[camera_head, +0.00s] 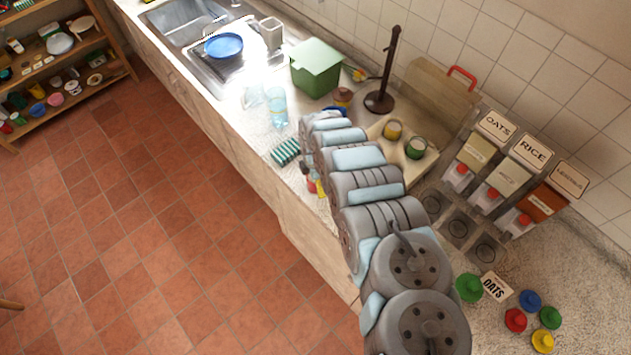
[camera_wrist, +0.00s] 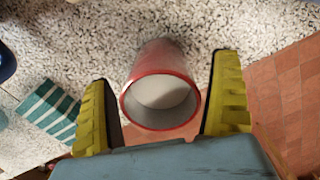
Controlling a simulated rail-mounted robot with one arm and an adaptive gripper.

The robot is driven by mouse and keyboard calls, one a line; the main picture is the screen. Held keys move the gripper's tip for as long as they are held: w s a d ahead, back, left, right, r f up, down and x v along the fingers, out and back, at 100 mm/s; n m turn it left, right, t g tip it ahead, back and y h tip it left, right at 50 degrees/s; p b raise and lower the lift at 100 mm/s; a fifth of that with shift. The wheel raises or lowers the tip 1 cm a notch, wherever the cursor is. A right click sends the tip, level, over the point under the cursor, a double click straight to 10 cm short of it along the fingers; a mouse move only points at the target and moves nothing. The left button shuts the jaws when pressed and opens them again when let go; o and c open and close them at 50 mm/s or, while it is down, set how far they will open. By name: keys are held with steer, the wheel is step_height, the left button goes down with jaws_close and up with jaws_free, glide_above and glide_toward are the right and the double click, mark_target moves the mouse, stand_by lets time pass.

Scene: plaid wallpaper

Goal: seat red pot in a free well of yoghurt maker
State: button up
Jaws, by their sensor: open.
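The red pot (camera_wrist: 163,60) stands on the speckled counter in the wrist view, its open mouth facing the camera and something white inside. My gripper (camera_wrist: 162,75) is open, with one yellow finger on each side of the pot and gaps between. In the head view a bit of red pot (camera_head: 311,186) shows near the counter's front edge, mostly hidden by my arm. A beige block (camera_head: 428,164), apparently the yoghurt maker, lies behind my arm. It bears a yellow pot (camera_head: 393,130) and a green pot (camera_head: 415,148). My arm hides part of it, so its free wells are unclear.
A green-striped cloth (camera_head: 286,151) lies left of the pot and also shows in the wrist view (camera_wrist: 50,112). A dark upright stand (camera_head: 380,102) and a green box (camera_head: 316,68) are farther back. Dispensers (camera_head: 505,165) stand at right. The counter edge drops to tiled floor.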

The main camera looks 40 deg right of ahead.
steer(key=c, duration=1.4)
steer(key=shift+r, duration=0.25)
